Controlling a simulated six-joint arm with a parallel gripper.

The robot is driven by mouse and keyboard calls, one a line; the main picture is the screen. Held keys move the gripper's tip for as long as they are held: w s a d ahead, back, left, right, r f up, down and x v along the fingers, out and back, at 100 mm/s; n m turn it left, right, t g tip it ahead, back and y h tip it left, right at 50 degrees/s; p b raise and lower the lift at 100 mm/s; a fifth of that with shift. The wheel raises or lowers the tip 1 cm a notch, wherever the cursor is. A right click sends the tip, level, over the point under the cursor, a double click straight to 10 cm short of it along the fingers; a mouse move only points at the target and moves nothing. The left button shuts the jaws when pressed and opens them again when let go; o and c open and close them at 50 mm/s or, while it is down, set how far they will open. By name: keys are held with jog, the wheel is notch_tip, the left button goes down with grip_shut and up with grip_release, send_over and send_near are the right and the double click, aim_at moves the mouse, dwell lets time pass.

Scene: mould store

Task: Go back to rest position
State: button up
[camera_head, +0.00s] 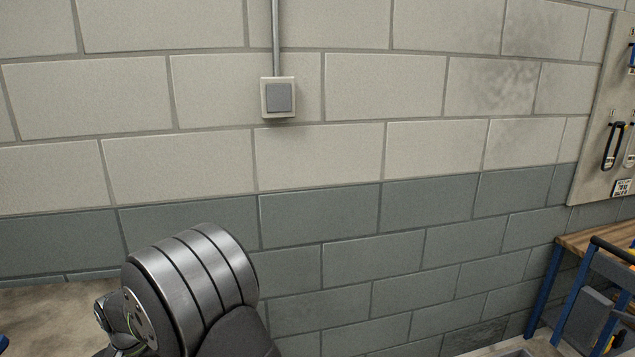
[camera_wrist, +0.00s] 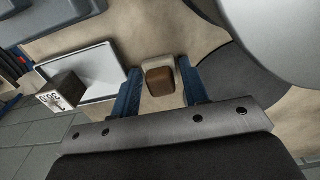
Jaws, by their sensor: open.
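My gripper (camera_wrist: 159,66) shows in the wrist view with its two blue fingers apart. No object is seen touching either finger. A brown block with rounded corners (camera_wrist: 159,82) shows in the gap between the fingers, on a pale beige piece (camera_wrist: 183,67). I cannot tell how far below the fingertips it lies. My gripper is not in the head view.
In the wrist view a white tray (camera_wrist: 95,62) lies to the left, with a dark block (camera_wrist: 65,90) bearing a white printed label at it. The head view shows a block wall (camera_head: 320,230), a switch (camera_head: 279,97), a tool board (camera_head: 597,150) and a wooden-topped bench (camera_head: 590,238) at right.

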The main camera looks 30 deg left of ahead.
notch_tip(320, 180, up, 4)
jog(key=shift+r, duration=0.2)
jog(key=w+d+r, duration=0.7)
jog(key=w+d, duration=0.1)
jog(key=w, duration=0.1)
jog(key=w+d+f+m, duration=0.1)
jog(key=w+d+f, duration=0.25)
jog(key=w, duration=0.35)
jog(key=w+d+f+m, duration=0.1)
jog(key=w+d+f, duration=0.1)
jog(key=w+d, duration=0.4)
jog(key=w+d+f+m, duration=0.1)
jog(key=w+d+f, duration=0.25)
jog(key=w, duration=0.45)
jog(key=w+d+f+m, duration=0.1)
jog(key=w+d+f, duration=0.1)
jog(key=d, duration=0.5)
jog(key=w+d+f+m, duration=0.1)
jog(key=w+d+f, duration=0.2)
jog(key=w+d, duration=0.2)
jog(key=w+d+f+m, duration=0.1)
jog(key=w+d+f, duration=0.2)
jog(key=d, duration=0.7)
jog(key=shift+w+d+f+m, duration=0.15)
jog(key=shift+w+d+m, duration=0.05)
jog(key=shift+w+m, duration=0.2)
